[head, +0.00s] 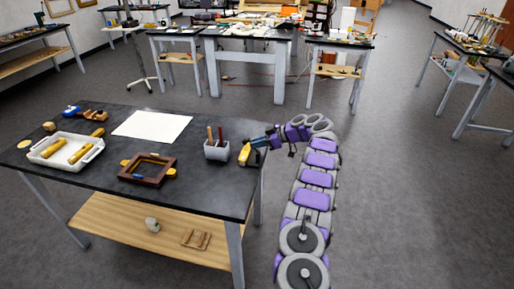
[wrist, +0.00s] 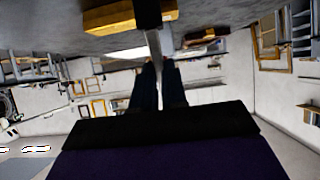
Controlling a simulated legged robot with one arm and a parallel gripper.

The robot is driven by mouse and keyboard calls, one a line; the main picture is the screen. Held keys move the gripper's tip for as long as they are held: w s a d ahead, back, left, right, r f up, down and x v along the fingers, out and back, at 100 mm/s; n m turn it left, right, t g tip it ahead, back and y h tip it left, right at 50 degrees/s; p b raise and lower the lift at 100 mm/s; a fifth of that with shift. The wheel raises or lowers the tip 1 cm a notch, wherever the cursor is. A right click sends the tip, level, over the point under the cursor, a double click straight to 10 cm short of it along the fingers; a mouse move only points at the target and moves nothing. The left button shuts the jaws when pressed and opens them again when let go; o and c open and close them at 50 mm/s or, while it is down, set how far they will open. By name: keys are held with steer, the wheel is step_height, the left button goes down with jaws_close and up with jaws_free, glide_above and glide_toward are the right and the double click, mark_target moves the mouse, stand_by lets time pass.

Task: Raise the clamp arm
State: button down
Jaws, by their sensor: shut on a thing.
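The clamp, with a yellow body (head: 245,153), stands at the right end of the black-topped table (head: 205,185). My gripper (head: 262,143) reaches it from the right, at the table's edge. In the wrist view the yellow part (wrist: 108,18) and a dark upright part (wrist: 147,12) show at the top. A thin grey bar, seemingly the clamp arm (wrist: 153,42), runs from there down to between my two dark fingertips (wrist: 158,68). My gripper is shut on this bar. The exact contact is dark and hard to make out.
A grey cup (head: 217,151) with tools stands just left of the clamp. Farther left are a brown wooden frame (head: 148,169), a white sheet (head: 152,126) and a white tray (head: 65,149) with yellow rolls. Open floor (head: 400,200) lies to the right.

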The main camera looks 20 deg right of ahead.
steer(key=shift+s+d+y+b, duration=0.1)
steer(key=shift+d+y+b, duration=0.2)
steer(key=shift+y, duration=0.1)
steer(key=shift+f, duration=0.1)
steer(key=c, duration=1.2)
jaws_free()
steer(key=shift+o, duration=0.2)
steer(key=p+v, duration=1)
steer(key=v, duration=0.7)
steer(key=shift+s+d, duration=0.2)
steer(key=shift+f, duration=0.1)
